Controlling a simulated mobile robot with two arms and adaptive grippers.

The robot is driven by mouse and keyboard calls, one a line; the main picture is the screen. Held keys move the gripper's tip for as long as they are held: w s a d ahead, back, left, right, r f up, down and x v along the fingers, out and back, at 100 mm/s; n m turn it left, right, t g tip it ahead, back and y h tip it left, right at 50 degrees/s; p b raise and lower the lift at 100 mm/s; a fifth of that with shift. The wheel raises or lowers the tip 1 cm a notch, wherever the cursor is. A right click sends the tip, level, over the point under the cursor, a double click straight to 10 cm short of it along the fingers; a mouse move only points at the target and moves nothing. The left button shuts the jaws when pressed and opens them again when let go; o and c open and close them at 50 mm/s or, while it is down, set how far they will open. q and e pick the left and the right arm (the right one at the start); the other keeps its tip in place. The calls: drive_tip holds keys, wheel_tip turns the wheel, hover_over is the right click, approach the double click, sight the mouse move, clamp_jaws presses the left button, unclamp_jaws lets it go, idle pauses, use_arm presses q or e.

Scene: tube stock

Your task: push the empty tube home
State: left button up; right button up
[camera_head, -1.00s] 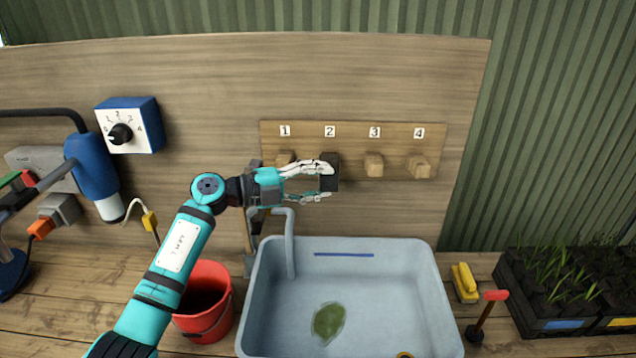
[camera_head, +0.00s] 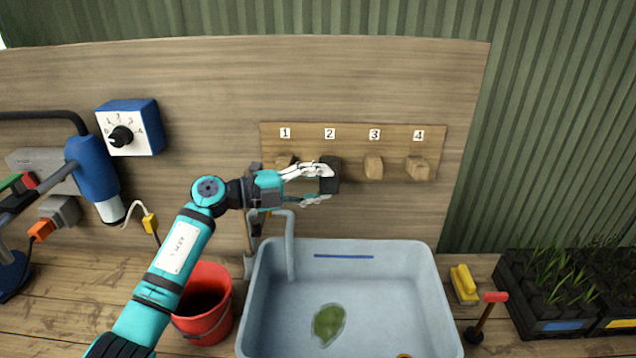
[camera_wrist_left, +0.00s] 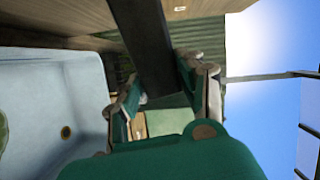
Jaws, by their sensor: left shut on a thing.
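A dark, long square-ended piece (camera_head: 330,175) sticks out below number 2 on the wooden rack (camera_head: 352,131). I cannot tell whether it is the empty tube. My left gripper (camera_head: 325,184) comes in from the left and is shut on it, with one finger above and one below. In the left wrist view, the dark piece (camera_wrist_left: 150,45) runs between the two fingers of the gripper (camera_wrist_left: 160,92). The far end of the piece is hidden. My right gripper is not in view.
Wooden blocks show below number 1, number 3 (camera_head: 373,167) and number 4 (camera_head: 417,169). A pale blue sink (camera_head: 400,290) with a tap (camera_head: 290,245) stands below. A red bucket (camera_head: 205,305) is left of it. A dial box (camera_head: 130,127) hangs at left.

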use_arm(q)
drive_tip(key=shift+w+f+b, duration=0.25)
drive_tip(key=shift+w+b, duration=0.6)
drive_tip(key=shift+w, duration=0.05)
drive_tip(key=shift+w+f+b, duration=0.2)
drive_tip(key=shift+w+b, duration=0.6)
drive_tip(key=shift+w, duration=0.05)
drive_tip(key=shift+w+r+b, duration=0.1)
drive_tip(key=shift+w+b, duration=0.05)
drive_tip(key=shift+b, duration=0.15)
drive_tip(key=shift+w+a+r, duration=0.1)
drive_tip(key=shift+a+r, duration=0.05)
idle(1.0)
drive_tip(key=shift+p, duration=0.45)
idle(0.4)
idle(0.4)
drive_tip(key=o, duration=0.6)
drive_tip(key=shift+c, duration=0.2)
drive_tip(key=o, duration=0.5)
drive_tip(key=shift+w+f, duration=0.2)
drive_tip(key=shift+f, duration=0.15)
drive_tip(key=shift+c, duration=0.2)
drive_tip(key=shift+s, duration=0.15)
